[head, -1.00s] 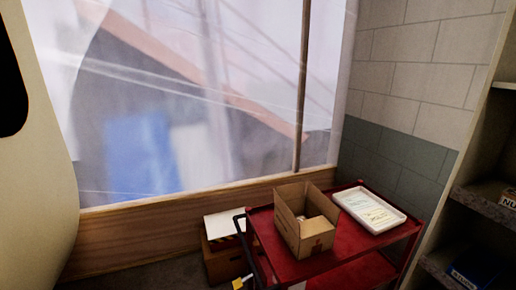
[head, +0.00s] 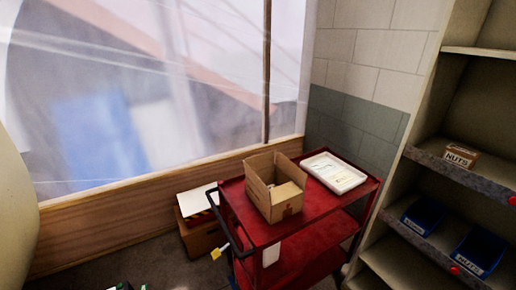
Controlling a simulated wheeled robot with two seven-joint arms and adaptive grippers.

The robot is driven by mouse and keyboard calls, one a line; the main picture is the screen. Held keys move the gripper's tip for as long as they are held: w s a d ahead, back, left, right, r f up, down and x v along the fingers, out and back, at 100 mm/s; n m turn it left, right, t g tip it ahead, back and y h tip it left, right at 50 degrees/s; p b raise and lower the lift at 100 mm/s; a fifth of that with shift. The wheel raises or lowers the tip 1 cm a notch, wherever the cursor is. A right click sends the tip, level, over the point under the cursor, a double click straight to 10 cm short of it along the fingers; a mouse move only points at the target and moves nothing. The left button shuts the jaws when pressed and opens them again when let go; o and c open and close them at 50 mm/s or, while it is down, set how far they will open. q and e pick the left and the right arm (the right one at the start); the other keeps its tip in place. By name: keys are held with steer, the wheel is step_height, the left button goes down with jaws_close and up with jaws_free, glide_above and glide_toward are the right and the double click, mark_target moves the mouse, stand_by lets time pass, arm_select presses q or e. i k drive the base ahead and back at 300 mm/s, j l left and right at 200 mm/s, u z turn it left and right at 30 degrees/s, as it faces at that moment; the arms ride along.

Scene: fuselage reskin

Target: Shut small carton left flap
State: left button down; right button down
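The small carton (head: 272,199) is an open brown cardboard box on the top of a red cart (head: 309,216), right of the middle of the head view. Its flaps stand up around the opening, and something pale lies inside. The upright panel on its left side (head: 256,192) looks raised, but I cannot tell flap from wall for certain. Neither of my grippers shows in the head view, so nothing is seen touching the carton.
A white tray (head: 336,172) with papers lies beside the carton on the cart. The cart has a dark handle (head: 222,222) at its left. A larger box (head: 199,232) stands on the floor to the left.

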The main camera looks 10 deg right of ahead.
mark_target(266, 160)
steer(key=i+l+u, duration=0.1)
steer(key=u, duration=0.3)
steer(key=l+u, duration=0.25)
steer(key=u, duration=0.2)
steer(key=l+u, duration=0.25)
steer(key=u, duration=0.15)
steer(key=i, duration=0.05)
